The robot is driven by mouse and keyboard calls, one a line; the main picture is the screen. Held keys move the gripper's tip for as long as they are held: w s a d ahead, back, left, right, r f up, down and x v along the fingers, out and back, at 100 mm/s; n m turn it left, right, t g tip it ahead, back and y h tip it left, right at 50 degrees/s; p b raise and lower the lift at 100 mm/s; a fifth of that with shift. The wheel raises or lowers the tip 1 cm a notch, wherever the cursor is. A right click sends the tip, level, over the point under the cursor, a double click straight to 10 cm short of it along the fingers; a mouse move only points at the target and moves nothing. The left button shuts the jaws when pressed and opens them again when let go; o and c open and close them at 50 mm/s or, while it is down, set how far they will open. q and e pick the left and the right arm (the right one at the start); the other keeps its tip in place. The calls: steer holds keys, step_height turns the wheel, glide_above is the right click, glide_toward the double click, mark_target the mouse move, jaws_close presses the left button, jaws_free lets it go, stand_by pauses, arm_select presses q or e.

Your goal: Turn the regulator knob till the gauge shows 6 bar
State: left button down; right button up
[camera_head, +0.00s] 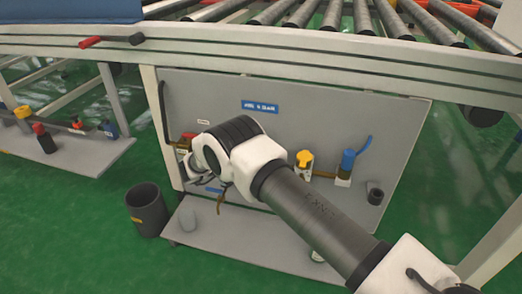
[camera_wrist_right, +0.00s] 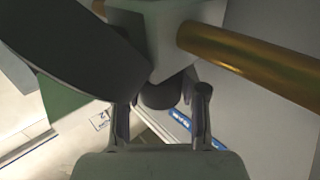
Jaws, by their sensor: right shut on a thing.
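My right arm comes in from the lower right in the head view and ends at the left part of the grey panel (camera_head: 330,125). Its gripper (camera_head: 222,186) is mostly hidden behind my own wrist there. In the right wrist view the gripper (camera_wrist_right: 162,98) is shut on a dark round knob (camera_wrist_right: 160,93) under a pale grey regulator block (camera_wrist_right: 160,35). A large dark rounded part (camera_wrist_right: 80,45), possibly the gauge's housing, fills the upper left. No dial face or needle can be read. My left gripper is not in view.
A brass pipe (camera_wrist_right: 250,60) runs right from the block. On the panel stand a yellow-topped fitting (camera_head: 304,159) and a blue-topped one (camera_head: 347,160). A shelf (camera_head: 250,235) lies below, with a dark bin (camera_head: 146,212) to its left. A roller conveyor (camera_head: 330,15) is above.

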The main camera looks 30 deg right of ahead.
steer(key=o, duration=1.2)
steer(key=shift+c, duration=0.2)
steer(key=w+a, duration=0.1)
steer(key=a, duration=1)
steer(key=shift+w+a, duration=0.3)
steer(key=shift+a, duration=0.1)
